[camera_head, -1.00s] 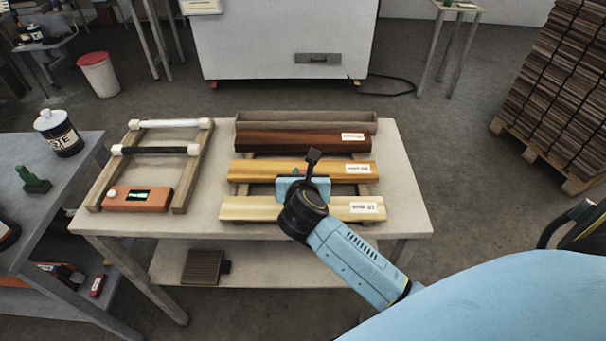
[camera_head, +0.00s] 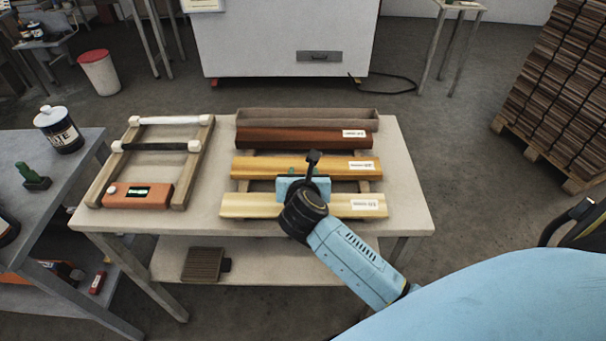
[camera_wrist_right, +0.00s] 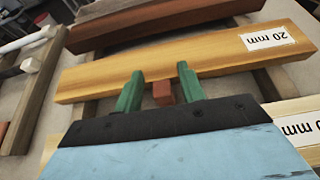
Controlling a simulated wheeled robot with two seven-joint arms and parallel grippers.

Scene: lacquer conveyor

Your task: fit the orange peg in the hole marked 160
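My right gripper (camera_head: 298,172) hangs over the front part of the rack of boards, and its green fingers are largely hidden by its wrist in the head view. In the right wrist view my right gripper (camera_wrist_right: 160,84) has its two green fingers apart. A small reddish-brown block (camera_wrist_right: 163,93) shows in the gap between them, with space on its left side. Its lower end is hidden by the gripper body, and I cannot tell whether it is the orange peg. No hole marked 160 is readable in either view. My left gripper is not in view.
Yellow (camera_head: 250,167), pale (camera_head: 240,206) and dark red-brown (camera_head: 290,138) boards with white labels lie across the rack. The yellow board's label (camera_wrist_right: 268,38) reads 20 mm. An orange box with a display (camera_head: 165,198) sits at the table's left. The table's right edge (camera_head: 405,190) is clear.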

